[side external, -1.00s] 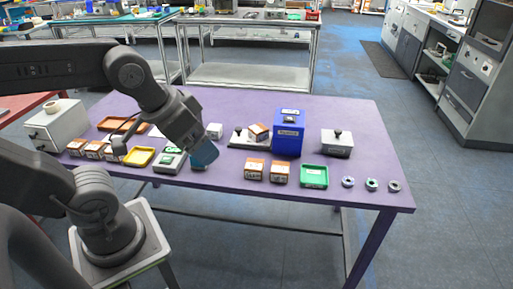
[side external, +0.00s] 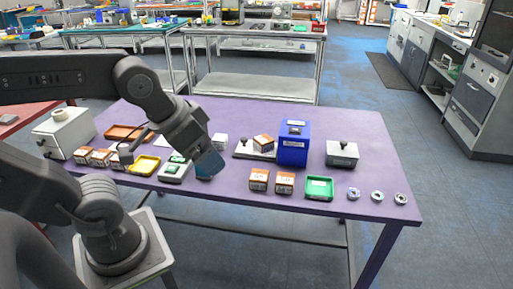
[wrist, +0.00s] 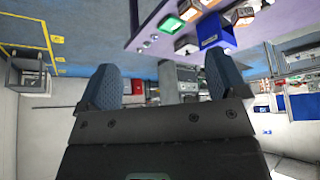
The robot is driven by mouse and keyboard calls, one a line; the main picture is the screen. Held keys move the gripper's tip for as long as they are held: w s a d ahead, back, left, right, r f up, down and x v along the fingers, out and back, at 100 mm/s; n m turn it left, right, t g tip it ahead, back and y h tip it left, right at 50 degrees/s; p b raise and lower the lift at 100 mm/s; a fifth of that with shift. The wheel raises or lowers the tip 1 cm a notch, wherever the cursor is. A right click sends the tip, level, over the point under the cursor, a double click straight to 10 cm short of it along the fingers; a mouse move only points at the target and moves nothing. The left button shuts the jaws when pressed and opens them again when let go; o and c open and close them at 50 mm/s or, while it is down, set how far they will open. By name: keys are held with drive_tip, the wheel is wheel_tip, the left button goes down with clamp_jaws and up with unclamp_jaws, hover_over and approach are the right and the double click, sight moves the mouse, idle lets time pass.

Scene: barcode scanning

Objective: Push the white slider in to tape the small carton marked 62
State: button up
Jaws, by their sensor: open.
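A white slider (side external: 241,150) with a black knob lies on the purple table, left of the blue taping box (side external: 293,150). A small brown and white carton (side external: 264,142) sits tilted on the slider beside the box; its number is too small to read. My gripper (side external: 209,166) is over the table's front half, left of the slider and apart from it. In the wrist view my gripper (wrist: 162,80) has its two blue-grey fingers wide apart with nothing between them. The blue box also shows there (wrist: 215,35), at the upper right.
Two cartons (side external: 272,181) and a green tray (side external: 319,188) stand in front of the blue box. A white block (side external: 342,154) with a black knob is to its right. Several tape rolls (side external: 377,197) lie at the right edge. A yellow tray (side external: 143,165) and more cartons (side external: 92,156) are at left.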

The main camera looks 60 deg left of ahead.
drive_tip(key=shift+c, duration=0.4)
drive_tip(key=shift+w+a+r, duration=0.1)
drive_tip(key=shift+w+r, duration=0.1)
drive_tip(key=shift+c, duration=0.8)
drive_tip(key=shift+g+y, duration=0.3)
drive_tip(key=shift+g, duration=0.4)
drive_tip(key=w+a+r, duration=0.1)
drive_tip(key=w, duration=0.2)
drive_tip(key=w+a+r, duration=0.1)
drive_tip(key=w+a, duration=0.1)
drive_tip(key=w, duration=0.1)
drive_tip(key=w+a+r, duration=0.1)
drive_tip(key=w, duration=0.2)
drive_tip(key=shift+w+a+r, duration=0.1)
drive_tip(key=shift+w+a, duration=0.25)
drive_tip(key=c, duration=0.4)
drive_tip(key=g, duration=0.4)
hover_over(244, 138)
wheel_tip(244, 138, down, 16)
wheel_tip(244, 138, down, 13)
drive_tip(key=shift+f, duration=0.2)
drive_tip(key=shift+c, duration=0.3)
drive_tip(key=shift+d, duration=0.1)
clamp_jaws()
